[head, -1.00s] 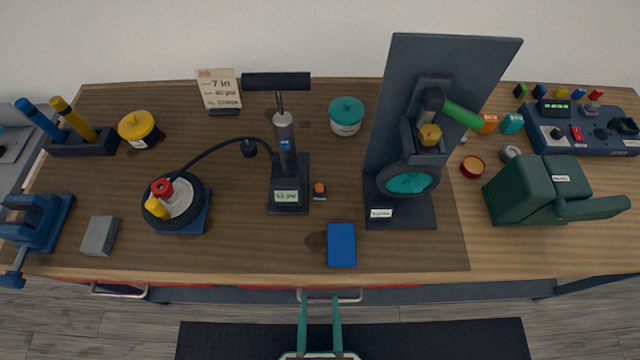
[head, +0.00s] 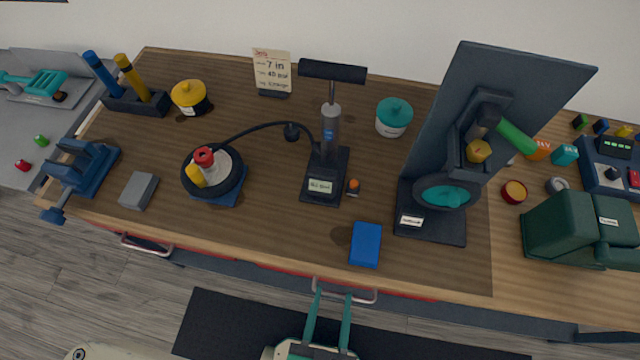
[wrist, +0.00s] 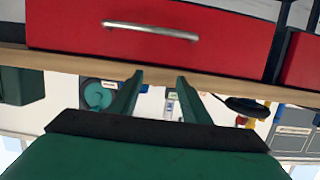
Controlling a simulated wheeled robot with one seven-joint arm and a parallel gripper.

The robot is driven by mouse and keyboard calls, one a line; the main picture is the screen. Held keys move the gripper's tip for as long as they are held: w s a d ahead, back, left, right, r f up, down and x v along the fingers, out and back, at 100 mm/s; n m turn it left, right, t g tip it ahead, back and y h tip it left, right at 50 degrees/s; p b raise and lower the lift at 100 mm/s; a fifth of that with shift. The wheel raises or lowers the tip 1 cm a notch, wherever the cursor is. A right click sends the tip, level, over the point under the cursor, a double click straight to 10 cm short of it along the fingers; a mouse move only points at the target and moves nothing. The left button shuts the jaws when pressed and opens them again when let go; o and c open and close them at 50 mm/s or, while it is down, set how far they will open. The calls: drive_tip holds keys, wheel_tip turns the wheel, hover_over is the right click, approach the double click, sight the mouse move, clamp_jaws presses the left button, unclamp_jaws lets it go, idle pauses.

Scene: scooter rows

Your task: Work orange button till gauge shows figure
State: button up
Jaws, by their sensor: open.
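The orange button (head: 353,185) is a small orange-topped piece on a dark base, beside the foot of the floor pump (head: 331,135) on the bench. The gauge (head: 320,186) is a pale display on the front of the pump's base; its figures are too small to read surely. A card (head: 272,72) at the back reads 7 in and what looks like 40 psi. A dark hose runs from the pump to the small wheel (head: 231,182) on the left. My gripper (head: 334,294) is open and empty, in front of the bench edge; its fingers also show in the wrist view (wrist: 158,78).
A blue block (head: 365,245) lies near the front edge, right of the pump. A tall dark panel stand (head: 430,222) rises to the right. A teal-lidded tub (head: 393,118) stands behind. A red drawer with a handle (wrist: 150,32) is under the bench.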

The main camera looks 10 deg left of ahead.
clamp_jaws()
idle(1.7)
